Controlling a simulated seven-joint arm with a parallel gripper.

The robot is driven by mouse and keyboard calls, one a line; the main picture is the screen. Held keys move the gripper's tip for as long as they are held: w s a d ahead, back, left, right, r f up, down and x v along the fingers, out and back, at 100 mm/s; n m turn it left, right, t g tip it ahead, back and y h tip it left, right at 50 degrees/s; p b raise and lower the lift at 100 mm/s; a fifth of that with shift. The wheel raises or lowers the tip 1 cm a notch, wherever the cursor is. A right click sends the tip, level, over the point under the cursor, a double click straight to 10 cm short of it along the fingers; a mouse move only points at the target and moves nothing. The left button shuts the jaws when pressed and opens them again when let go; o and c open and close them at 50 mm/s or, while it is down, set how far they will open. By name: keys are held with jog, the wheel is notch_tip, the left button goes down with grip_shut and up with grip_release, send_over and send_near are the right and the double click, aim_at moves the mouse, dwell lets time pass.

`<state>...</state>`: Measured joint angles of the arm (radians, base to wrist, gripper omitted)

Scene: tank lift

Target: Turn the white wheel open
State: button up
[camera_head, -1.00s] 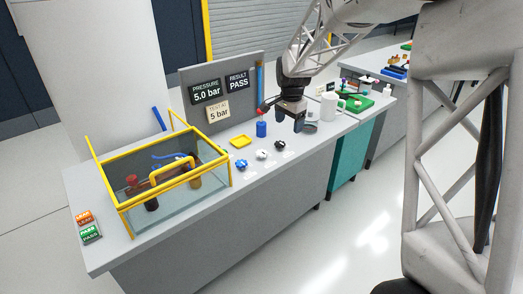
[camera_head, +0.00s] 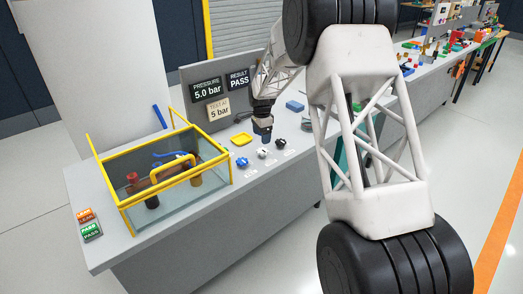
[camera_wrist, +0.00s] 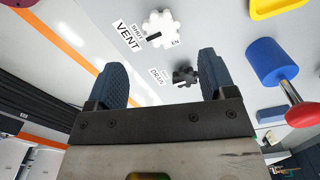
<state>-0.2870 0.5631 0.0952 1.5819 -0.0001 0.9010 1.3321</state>
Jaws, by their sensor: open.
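The white wheel (camera_head: 263,153) is the middle one of three small wheels along the bench front, between a blue wheel (camera_head: 243,165) and a black wheel (camera_head: 280,144). In the wrist view the white wheel (camera_wrist: 160,28) lies beyond my fingertips, beside a VENT label with a SHUT mark. The black wheel (camera_wrist: 185,76) shows between my fingers beside its own label. My gripper (camera_head: 265,139) is above the bench just behind the white wheel; in the wrist view my gripper (camera_wrist: 162,62) is open and empty, with both fingers apart from the wheels.
A blue cylinder with a red knob (camera_wrist: 275,65) stands close to my right finger in the wrist view. A yellow tray (camera_head: 241,138) lies left of my gripper. A glass tank with a yellow frame (camera_head: 175,180) fills the bench's left. Display signs (camera_head: 207,89) stand behind.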

aim_at(261, 150)
jog(key=shift+f, duration=0.25)
jog(key=shift+f, duration=3.7)
jog(key=c, duration=0.9)
